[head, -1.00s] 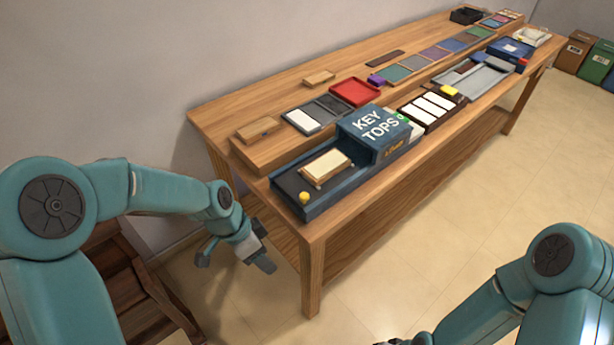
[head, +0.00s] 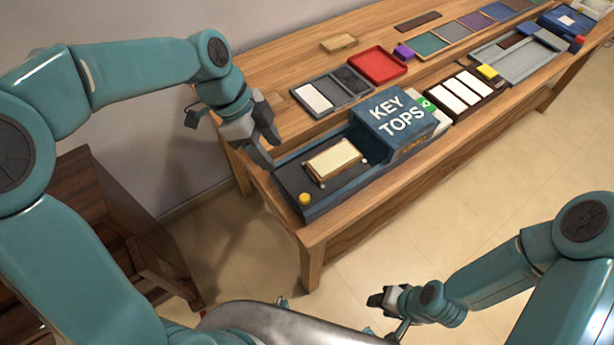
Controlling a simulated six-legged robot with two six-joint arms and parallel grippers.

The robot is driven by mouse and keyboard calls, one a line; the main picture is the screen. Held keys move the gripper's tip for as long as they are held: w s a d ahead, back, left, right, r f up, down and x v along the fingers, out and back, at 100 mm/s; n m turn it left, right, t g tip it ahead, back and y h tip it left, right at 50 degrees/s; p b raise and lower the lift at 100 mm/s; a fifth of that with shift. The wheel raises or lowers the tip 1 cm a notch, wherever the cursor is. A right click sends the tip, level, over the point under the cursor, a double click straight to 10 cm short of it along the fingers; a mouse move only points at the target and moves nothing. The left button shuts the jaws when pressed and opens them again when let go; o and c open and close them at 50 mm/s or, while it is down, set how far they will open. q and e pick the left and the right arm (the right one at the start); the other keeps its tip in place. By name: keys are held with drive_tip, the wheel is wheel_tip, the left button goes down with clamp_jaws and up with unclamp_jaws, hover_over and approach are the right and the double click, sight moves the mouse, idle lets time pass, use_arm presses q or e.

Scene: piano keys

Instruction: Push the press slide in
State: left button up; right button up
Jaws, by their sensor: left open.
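The blue press marked KEY TOPS (head: 398,122) stands on the bench's near end. Its dark bed (head: 289,178) sticks out to the left of the housing, with a yellow knob (head: 305,198) at the outer corner. A wooden carrier with a cream top (head: 334,158) sits on this bed, outside the housing; I cannot tell which part is the slide itself. My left gripper (head: 263,142) is open and empty, above the bench's left end and just left of the bed's far corner. My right gripper (head: 379,299) hangs low, in front of the bench; its fingers are too small to judge.
Behind the press are a grey tray with a white block (head: 316,98), a red tray (head: 377,65) and a wooden block (head: 339,43). White keys (head: 461,92) and a grey rail fixture (head: 517,60) stand to the right. A brown wooden piece (head: 112,215) stands at lower left.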

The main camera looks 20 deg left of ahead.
use_arm(q)
drive_tip(key=p, duration=0.1)
hover_over(305, 197)
drive_tip(key=s+a, duration=0.1)
drive_tip(key=a, duration=0.1)
wheel_tip(305, 197, down, 10)
drive_tip(key=f, duration=0.2)
drive_tip(key=w+d+f, duration=0.1)
drive_tip(key=shift+f, duration=0.4)
drive_tip(key=shift+s+d+f, duration=0.1)
drive_tip(key=shift+f, duration=0.1)
drive_tip(key=shift+s+d, duration=0.1)
drive_tip(key=shift+s, duration=0.1)
drive_tip(key=shift+w, duration=0.1)
drive_tip(key=shift+w+f, duration=0.15)
drive_tip(key=shift+c, duration=1)
clamp_jaws()
